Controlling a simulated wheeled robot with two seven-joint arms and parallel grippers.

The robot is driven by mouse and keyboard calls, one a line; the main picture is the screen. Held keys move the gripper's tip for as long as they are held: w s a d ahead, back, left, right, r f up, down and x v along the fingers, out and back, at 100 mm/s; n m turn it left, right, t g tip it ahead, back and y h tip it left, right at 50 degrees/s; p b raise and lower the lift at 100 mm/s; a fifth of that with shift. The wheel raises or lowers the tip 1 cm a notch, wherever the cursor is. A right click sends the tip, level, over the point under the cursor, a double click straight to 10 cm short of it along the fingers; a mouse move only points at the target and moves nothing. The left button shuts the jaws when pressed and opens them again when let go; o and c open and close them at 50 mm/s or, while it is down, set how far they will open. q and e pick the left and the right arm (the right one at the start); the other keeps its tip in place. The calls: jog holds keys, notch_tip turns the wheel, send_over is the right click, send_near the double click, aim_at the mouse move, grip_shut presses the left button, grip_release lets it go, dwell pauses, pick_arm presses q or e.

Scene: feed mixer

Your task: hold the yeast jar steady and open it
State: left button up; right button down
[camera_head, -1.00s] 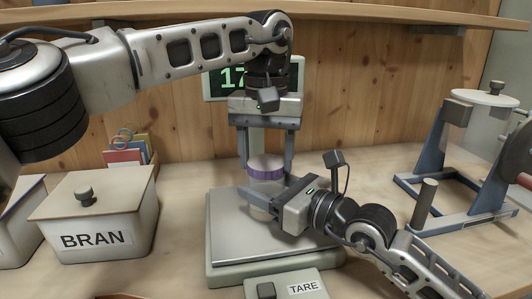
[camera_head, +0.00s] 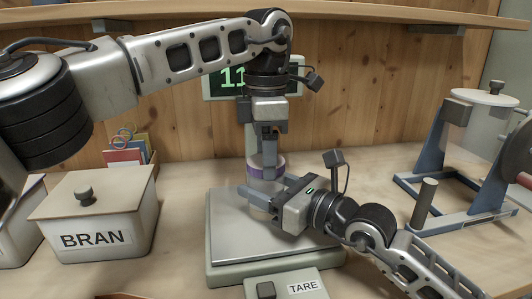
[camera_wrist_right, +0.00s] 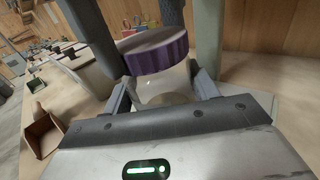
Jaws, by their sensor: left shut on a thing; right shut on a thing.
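The yeast jar (camera_wrist_right: 168,82) is a clear, squat jar with a purple ribbed lid (camera_wrist_right: 155,50). It stands over the scale plate in the head view, its lid (camera_head: 256,172) partly covered by a finger. My left gripper (camera_head: 268,160) comes down from above and is shut on the lid; in the wrist view its fingers flank the lid left and right. My right gripper (camera_wrist_right: 160,92) is shut around the jar's glass body from the right, below the lid. The lid appears to sit on the jar. The jar's lower part is hidden by my right gripper.
The scale (camera_head: 225,235) has a grey plate, a TARE panel (camera_head: 300,287) in front and a lit green display (camera_head: 232,78) behind. A BRAN box (camera_head: 95,215) stands left. A blue-grey stand (camera_head: 440,170) is at right. A shelf (camera_head: 380,14) runs above.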

pick_arm(q)
jog(key=n, duration=1.5)
jog(key=shift+n, duration=0.4)
jog(key=n, duration=0.4)
jog(key=shift+n, duration=0.4)
jog(key=n, duration=0.2)
jog(key=shift+r+n, duration=0.1)
jog(key=shift+n, duration=0.3)
jog(key=n, duration=0.4)
jog(key=shift+n, duration=0.3)
jog(key=n, duration=0.4)
